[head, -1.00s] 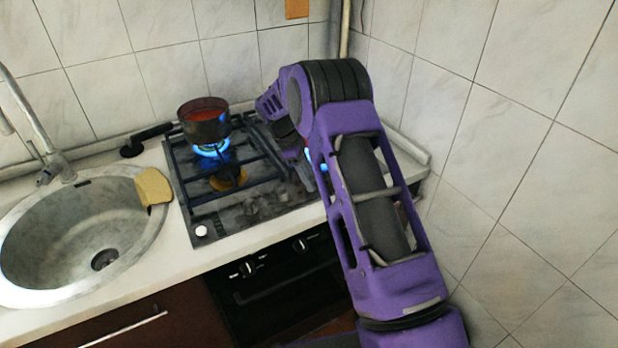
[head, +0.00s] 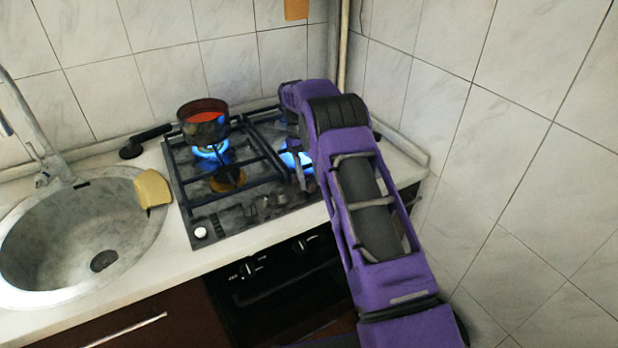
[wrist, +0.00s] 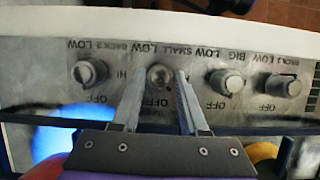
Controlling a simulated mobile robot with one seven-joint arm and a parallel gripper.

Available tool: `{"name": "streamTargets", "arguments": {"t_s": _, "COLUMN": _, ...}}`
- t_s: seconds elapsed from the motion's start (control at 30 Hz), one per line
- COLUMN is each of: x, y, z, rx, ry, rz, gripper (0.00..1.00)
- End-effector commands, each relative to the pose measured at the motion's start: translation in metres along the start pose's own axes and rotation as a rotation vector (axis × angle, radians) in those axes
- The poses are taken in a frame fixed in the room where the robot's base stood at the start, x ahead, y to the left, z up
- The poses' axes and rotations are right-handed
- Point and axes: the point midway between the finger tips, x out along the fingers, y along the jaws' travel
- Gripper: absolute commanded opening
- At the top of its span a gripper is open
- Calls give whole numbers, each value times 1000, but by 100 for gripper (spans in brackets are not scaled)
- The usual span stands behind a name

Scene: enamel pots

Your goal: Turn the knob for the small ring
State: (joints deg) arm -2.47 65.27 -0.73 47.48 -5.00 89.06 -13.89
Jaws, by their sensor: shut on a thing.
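The hob's control panel (wrist: 120,65) fills the middle of the wrist view, its labels upside down, with a row of round metal knobs. The knob labelled SMALL (wrist: 160,77) is second from the left. My gripper (wrist: 160,80) has a finger on either side of this knob and is shut on it. OFF is printed beneath it in the picture and LOW above. A blue flame (head: 297,158) shows beside my arm; a blue glow also shows in the wrist view (wrist: 55,138).
A dark red pot (head: 204,125) stands over a blue flame on the back left burner, its handle pointing left. Neighbouring knobs sit close on both sides: one (wrist: 90,73) left, one (wrist: 226,82) right. A sink (head: 60,240) with a sponge (head: 153,188) is at left, a tiled wall (head: 520,150) at right.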

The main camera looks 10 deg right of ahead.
Motion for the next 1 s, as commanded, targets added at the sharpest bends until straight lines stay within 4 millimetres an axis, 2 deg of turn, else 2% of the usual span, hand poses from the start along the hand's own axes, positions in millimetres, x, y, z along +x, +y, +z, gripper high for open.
{"name": "streamTargets", "arguments": {"t_s": 0.6, "x": 0, "y": 4, "z": 1, "rx": 513, "ry": -1, "rz": -213, "gripper": 0}}
{"name": "streamTargets", "arguments": {"t_s": 1.0, "x": 1, "y": 4, "z": 2, "rx": 692, "ry": -2, "rz": -287, "gripper": 0}}
